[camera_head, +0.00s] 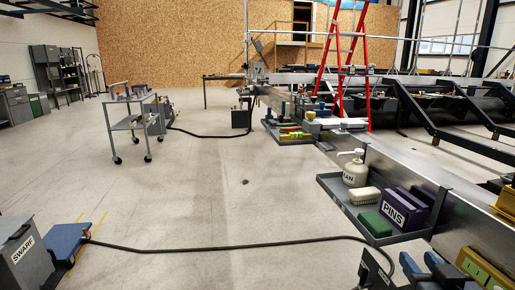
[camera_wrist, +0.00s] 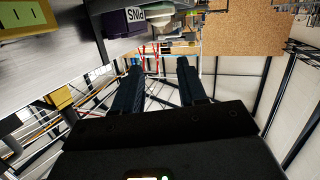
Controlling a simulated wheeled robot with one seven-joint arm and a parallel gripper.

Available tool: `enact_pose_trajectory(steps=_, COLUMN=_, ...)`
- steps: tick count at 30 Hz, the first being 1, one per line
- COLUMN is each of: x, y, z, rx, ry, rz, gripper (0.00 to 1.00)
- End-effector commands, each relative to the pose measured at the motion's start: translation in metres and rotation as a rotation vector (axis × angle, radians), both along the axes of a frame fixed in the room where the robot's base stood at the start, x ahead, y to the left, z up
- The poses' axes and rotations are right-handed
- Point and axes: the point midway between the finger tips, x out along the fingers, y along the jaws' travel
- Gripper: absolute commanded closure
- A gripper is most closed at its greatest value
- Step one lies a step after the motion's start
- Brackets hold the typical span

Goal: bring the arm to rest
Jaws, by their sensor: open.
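My gripper (camera_head: 420,257) shows at the bottom right of the head view, with two dark blue fingers apart. In the wrist view my gripper (camera_wrist: 159,62) is open, and nothing shows between its fingers. It is on the near side of a grey tray (camera_head: 340,199) that holds a purple PINS box (camera_head: 404,209), a cream pump bottle (camera_head: 354,170), a pale brush-like block (camera_head: 365,195) and a green block (camera_head: 374,224). The PINS box (camera_wrist: 122,22) appears upside down in the wrist view, beyond the fingers. Most of my arm is out of view.
A long metal beam (camera_head: 420,180) runs along the right. A black cable (camera_head: 230,247) crosses the floor from a blue unit (camera_head: 67,240) beside a SWARF bin (camera_head: 22,258). A trolley (camera_head: 131,122) and red ladder (camera_head: 340,60) stand farther back. The middle floor is open.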

Motion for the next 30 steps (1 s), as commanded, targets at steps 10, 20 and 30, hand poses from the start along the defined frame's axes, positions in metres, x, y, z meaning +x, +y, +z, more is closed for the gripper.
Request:
enact_pose_trajectory(steps=10, x=-0.130, y=0.035, z=-0.069, rx=-0.009, ry=0.036, rz=0.039, gripper=0.59)
enact_pose_trajectory(steps=20, x=-0.254, y=0.065, z=-0.083, rx=0.006, ry=0.059, rz=0.083, gripper=0.59)
enact_pose_trajectory(steps=30, x=-0.364, y=0.088, z=-0.055, rx=0.044, ry=0.080, rz=0.121, gripper=0.59)
